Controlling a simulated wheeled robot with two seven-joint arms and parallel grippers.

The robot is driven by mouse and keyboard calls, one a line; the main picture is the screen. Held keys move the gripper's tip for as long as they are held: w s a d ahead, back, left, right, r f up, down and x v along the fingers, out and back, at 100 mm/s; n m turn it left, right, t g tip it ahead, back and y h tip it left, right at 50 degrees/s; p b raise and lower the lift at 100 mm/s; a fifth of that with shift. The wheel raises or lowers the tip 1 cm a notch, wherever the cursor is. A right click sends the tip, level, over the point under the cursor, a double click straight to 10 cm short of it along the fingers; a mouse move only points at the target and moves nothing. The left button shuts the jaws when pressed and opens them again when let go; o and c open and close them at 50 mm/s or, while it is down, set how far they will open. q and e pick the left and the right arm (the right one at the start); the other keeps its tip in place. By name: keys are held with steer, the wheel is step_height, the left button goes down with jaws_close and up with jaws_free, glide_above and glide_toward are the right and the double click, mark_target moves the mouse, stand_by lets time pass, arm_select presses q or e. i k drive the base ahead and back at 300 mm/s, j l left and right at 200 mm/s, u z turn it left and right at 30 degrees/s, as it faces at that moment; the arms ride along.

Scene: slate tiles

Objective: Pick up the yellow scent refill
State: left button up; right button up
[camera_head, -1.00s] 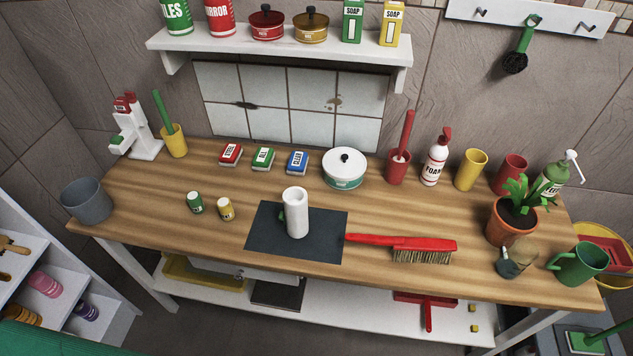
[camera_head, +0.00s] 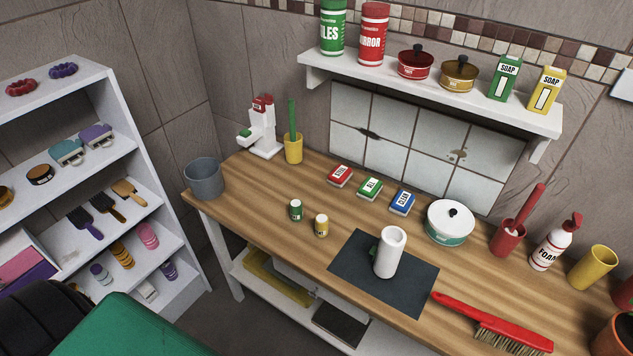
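The yellow scent refill (camera_head: 321,225) is a small yellow bottle with a white cap, standing upright on the wooden table (camera_head: 290,174) near its front edge. A similar green refill (camera_head: 296,210) stands just left of it. A white cylindrical device (camera_head: 390,252) with a green part on its side stands upright on the dark mat (camera_head: 350,268), right of the yellow refill. Neither of my grippers is in view.
A grey bucket (camera_head: 204,178) stands at the table's left end. Red, green and blue boxes lie behind the refills, with a white pot (camera_head: 450,222) to their right. A red brush (camera_head: 492,322) lies right of the mat. A white shelf unit (camera_head: 150,180) stands at the left.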

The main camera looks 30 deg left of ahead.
mark_target(322, 220)
steer(key=u, duration=0.85)
